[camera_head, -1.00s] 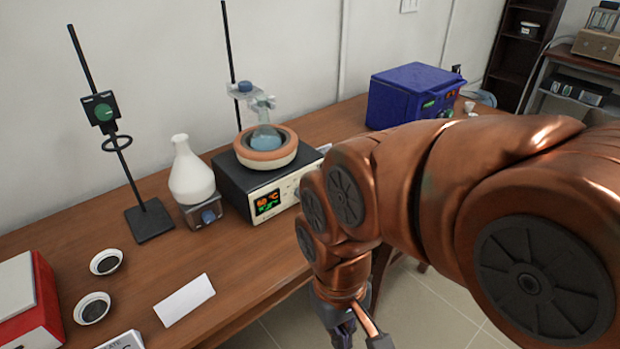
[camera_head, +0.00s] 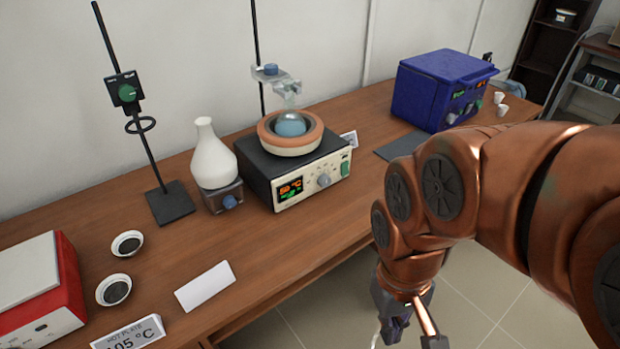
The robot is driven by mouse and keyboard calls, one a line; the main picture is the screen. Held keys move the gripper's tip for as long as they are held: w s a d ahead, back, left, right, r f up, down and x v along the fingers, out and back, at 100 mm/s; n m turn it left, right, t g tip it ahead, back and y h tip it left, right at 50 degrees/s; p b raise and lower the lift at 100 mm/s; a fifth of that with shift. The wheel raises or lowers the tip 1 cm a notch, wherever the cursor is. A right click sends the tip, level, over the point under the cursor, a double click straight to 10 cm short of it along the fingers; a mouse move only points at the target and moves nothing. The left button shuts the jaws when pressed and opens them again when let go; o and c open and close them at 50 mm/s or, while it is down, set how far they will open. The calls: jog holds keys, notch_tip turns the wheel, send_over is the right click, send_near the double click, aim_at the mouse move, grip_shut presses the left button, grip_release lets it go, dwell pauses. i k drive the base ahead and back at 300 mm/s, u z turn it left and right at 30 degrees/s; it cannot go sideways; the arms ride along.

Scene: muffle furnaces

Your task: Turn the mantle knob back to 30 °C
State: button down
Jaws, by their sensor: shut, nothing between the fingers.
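The heating mantle (camera_head: 262,165) is a black box with a pale front panel and an orange-brown ring on top. A round flask with blue contents (camera_head: 290,124) sits in the ring. Its lit display (camera_head: 290,188) seems to read 50 °C, though the digits are small. The mantle knob (camera_head: 323,181) is a grey dial on the front panel, right of the display, and nothing covers it. My gripper (camera_head: 412,335) is low at the bottom of the picture, in front of the table edge, right of and apart from the knob. It is shut and empty, with its tips partly cut off.
A white flask (camera_head: 213,160) on a small heater stands left of the mantle. A blue furnace (camera_head: 425,95) stands at right.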

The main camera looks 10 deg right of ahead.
aim_at(324, 180)
jog(key=z, duration=0.7)
jog(key=k, duration=0.95)
jog(key=u, duration=1.05)
jog(key=i, duration=0.5)
